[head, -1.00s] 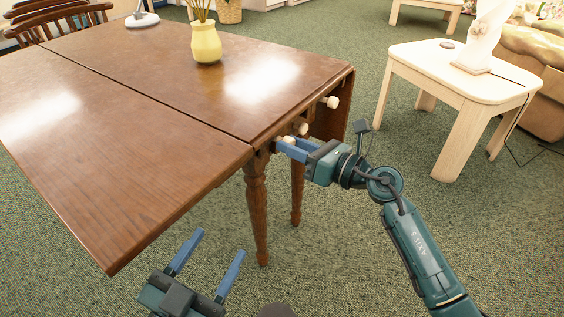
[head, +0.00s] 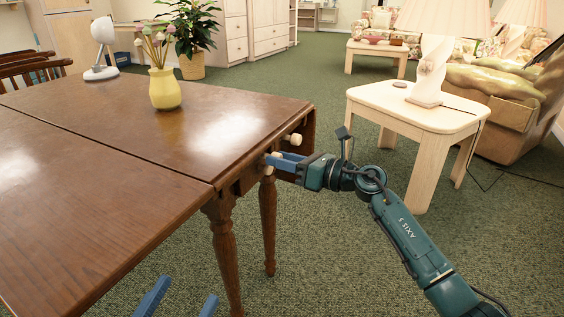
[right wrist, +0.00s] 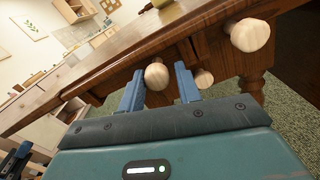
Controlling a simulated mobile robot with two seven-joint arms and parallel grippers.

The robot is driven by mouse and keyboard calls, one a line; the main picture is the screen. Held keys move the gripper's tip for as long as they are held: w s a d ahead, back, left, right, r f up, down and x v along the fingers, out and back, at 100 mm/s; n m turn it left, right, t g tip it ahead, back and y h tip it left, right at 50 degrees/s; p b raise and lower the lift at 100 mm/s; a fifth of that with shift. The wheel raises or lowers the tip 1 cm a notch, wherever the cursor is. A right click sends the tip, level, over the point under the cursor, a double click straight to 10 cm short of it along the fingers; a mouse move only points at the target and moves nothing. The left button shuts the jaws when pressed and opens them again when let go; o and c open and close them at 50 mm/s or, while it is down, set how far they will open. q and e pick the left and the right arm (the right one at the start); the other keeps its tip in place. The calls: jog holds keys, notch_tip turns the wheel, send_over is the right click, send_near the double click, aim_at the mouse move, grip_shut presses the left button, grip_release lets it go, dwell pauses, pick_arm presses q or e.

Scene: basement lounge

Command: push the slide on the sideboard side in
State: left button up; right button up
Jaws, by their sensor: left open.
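The brown drop-leaf table (head: 150,135) has several pale round knobs along its right end, under the top. The far knob (head: 294,139) stands out on its slide; it also shows large at the upper right of the right wrist view (right wrist: 250,35). My right gripper (head: 273,162) is at the near knob (right wrist: 156,75), with its fingers drawn close on either side of it. Another knob (right wrist: 203,78) sits behind and right of the fingers, set further back. My left gripper (head: 180,305) is open and empty at the bottom edge, mostly out of view.
A yellow vase (head: 165,90) with flowers and a white lamp (head: 101,48) stand on the table. Pale cabinets (head: 262,30) line the back. Green carpet lies open between.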

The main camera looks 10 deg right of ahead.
jog(key=o, duration=0.4)
jog(key=shift+d, duration=0.1)
pick_arm(q)
jog(key=shift+a+f+y+p, duration=0.1)
jog(key=shift+a+y+p, duration=0.15)
jog(key=shift+p, duration=0.9)
pick_arm(e)
jog(key=v, duration=1.3)
